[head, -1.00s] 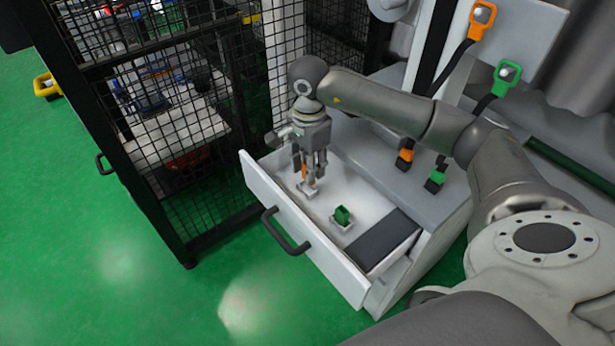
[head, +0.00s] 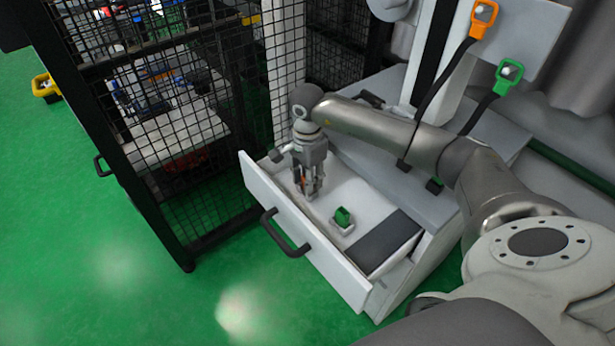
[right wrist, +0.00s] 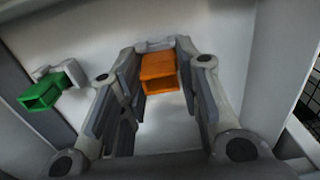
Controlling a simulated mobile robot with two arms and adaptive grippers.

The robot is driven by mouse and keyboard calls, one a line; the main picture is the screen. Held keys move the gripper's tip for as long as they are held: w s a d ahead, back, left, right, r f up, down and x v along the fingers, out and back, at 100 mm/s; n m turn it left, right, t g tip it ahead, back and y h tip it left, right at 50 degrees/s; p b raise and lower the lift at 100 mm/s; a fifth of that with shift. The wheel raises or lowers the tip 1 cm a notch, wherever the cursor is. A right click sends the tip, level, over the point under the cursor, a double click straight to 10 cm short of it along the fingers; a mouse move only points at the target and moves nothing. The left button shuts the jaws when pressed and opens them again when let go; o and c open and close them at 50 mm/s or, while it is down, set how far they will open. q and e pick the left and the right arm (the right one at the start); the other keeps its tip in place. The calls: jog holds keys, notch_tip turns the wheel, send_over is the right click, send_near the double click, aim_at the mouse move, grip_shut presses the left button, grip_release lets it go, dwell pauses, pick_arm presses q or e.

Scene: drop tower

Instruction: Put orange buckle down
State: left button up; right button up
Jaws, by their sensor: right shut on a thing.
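The orange buckle (right wrist: 158,72) is between the fingers of my right gripper (right wrist: 163,66) in the right wrist view, at a small grey holder on the drawer floor. In the head view my right gripper (head: 309,190) points down inside the open drawer (head: 351,281), shut on the orange buckle, which shows only as a sliver. I cannot tell whether the buckle is fully seated in the holder. My left gripper is not in view.
A green buckle (head: 342,216) sits in its own holder beside my right gripper; it also shows in the right wrist view (right wrist: 42,95). A dark panel (head: 382,243) covers the drawer's right end. A black mesh cage (head: 165,130) stands left of the drawer.

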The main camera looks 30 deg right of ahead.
jog(key=shift+f, duration=0.1)
jog(key=o, duration=1)
jog(key=shift+c, duration=0.2)
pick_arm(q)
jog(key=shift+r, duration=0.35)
pick_arm(e)
jog(key=shift+r, duration=0.2)
pick_arm(q)
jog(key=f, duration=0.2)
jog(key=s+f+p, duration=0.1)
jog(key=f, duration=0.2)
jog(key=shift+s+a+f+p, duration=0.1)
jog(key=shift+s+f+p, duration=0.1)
jog(key=shift+p, duration=0.1)
pick_arm(e)
notch_tip(320, 180, up, 12)
jog(key=shift+f, duration=0.1)
